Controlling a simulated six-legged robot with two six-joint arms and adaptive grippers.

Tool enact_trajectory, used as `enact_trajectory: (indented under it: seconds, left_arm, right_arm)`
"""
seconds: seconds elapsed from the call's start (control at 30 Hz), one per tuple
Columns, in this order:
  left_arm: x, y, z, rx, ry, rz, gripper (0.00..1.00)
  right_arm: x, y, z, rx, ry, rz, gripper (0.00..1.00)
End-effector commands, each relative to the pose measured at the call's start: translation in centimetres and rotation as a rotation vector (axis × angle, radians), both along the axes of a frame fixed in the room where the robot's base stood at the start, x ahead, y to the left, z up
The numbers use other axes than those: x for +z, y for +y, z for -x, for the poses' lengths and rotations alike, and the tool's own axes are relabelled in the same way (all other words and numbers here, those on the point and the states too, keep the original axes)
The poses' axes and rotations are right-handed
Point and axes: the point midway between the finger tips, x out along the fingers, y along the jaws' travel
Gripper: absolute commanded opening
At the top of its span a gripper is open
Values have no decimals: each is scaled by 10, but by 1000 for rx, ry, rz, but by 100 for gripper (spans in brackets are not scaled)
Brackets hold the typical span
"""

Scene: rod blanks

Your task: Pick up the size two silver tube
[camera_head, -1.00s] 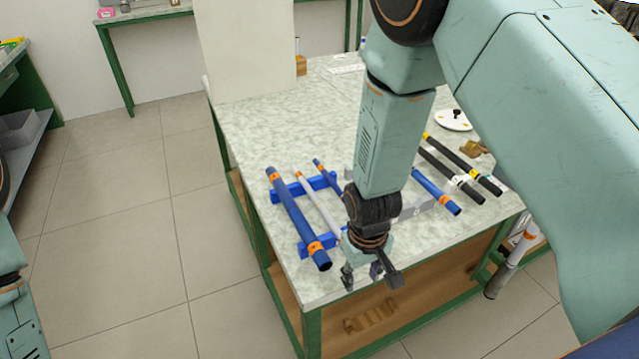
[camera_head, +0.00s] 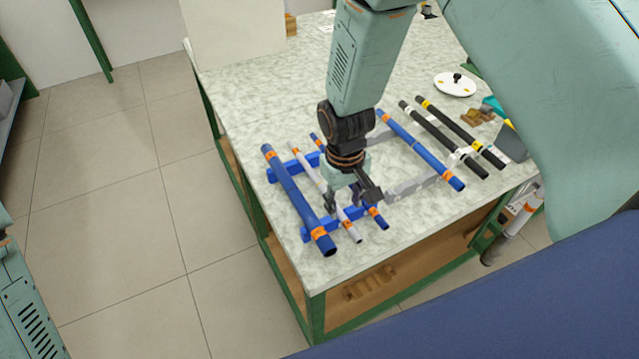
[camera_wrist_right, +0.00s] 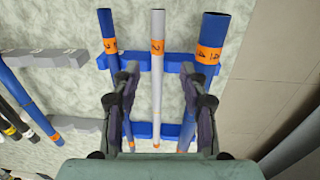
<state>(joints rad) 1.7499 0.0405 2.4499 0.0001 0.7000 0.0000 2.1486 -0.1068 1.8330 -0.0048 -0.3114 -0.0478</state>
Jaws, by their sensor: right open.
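The silver tube (camera_head: 308,167) lies across a blue rack (camera_head: 284,170) between two blue tubes. In the right wrist view the silver tube (camera_wrist_right: 157,88) has an orange band marked 2 near one end. My right gripper (camera_head: 343,201) is open above the rack and hides part of the tube in the head view. In the wrist view its fingers (camera_wrist_right: 157,80) are spread on either side of the silver tube, with no visible grip on it. My left gripper is out of view.
A thick blue tube (camera_head: 297,198) and a thinner blue tube (camera_wrist_right: 114,80) flank the silver one. A white round lid (camera_head: 455,85) lies farther back. The table's front edge is close.

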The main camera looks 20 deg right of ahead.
Motion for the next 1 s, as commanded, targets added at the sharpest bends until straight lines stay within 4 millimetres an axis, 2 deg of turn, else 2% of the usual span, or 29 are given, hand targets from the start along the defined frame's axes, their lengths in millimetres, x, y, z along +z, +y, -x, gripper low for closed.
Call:
enact_trajectory:
  seconds: [0.4, 0.7, 1.0]
  left_arm:
    - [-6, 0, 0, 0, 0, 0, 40]
    - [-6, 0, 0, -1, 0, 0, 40]
    - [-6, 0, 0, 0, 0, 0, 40]
  right_arm:
    - [-53, -7, 1, -1, -1, 0, 44]
    - [-56, -8, -1, -1, -1, 0, 44]
    - [-56, -8, -2, -1, -1, 0, 18]
